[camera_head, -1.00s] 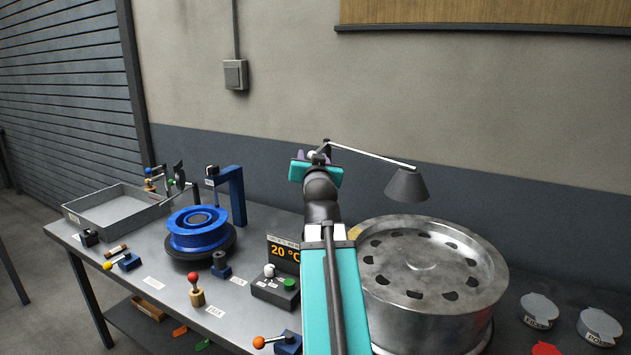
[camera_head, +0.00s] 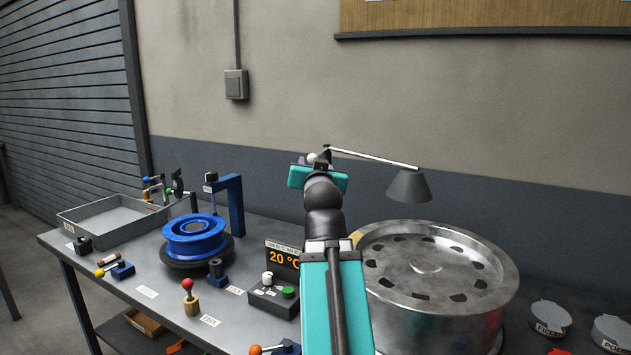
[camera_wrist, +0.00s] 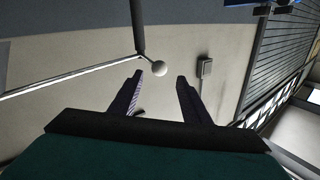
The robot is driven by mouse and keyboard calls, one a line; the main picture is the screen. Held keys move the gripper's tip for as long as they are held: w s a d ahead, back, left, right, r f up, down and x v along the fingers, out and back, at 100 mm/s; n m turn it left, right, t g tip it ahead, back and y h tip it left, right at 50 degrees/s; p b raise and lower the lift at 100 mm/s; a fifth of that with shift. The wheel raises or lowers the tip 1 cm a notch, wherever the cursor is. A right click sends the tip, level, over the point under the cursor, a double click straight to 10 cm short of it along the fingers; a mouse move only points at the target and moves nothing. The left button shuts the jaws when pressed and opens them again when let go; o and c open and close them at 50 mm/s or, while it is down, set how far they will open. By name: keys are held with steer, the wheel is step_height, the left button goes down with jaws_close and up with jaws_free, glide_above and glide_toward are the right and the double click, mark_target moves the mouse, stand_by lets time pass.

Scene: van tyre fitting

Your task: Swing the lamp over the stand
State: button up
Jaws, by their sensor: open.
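The lamp has a grey cone shade (camera_head: 409,187) on a thin pale arm (camera_head: 375,157) that reaches right from a dark post. The shade hangs above the back of a large steel wheel. A white ball knob (camera_wrist: 159,68) shows at the lamp's pivot end, between and just beyond my fingertips in the wrist view. My gripper (camera_wrist: 160,77) is open, with one finger on each side of the knob in that picture; contact cannot be told. In the head view my arm hides much of the gripper. A blue rim (camera_head: 195,230) sits on a dark round stand (camera_head: 176,262) at left.
The large steel wheel (camera_head: 428,268) stands right of my arm. A blue post (camera_head: 236,200), grey tray (camera_head: 112,216), temperature display (camera_head: 284,257) and several coloured-knob levers crowd the bench. Two lidded pots (camera_head: 549,318) are at right. The wall is close behind.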

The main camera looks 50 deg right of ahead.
steer(key=shift+b+v, duration=2.9)
steer(key=shift+b, duration=0.5)
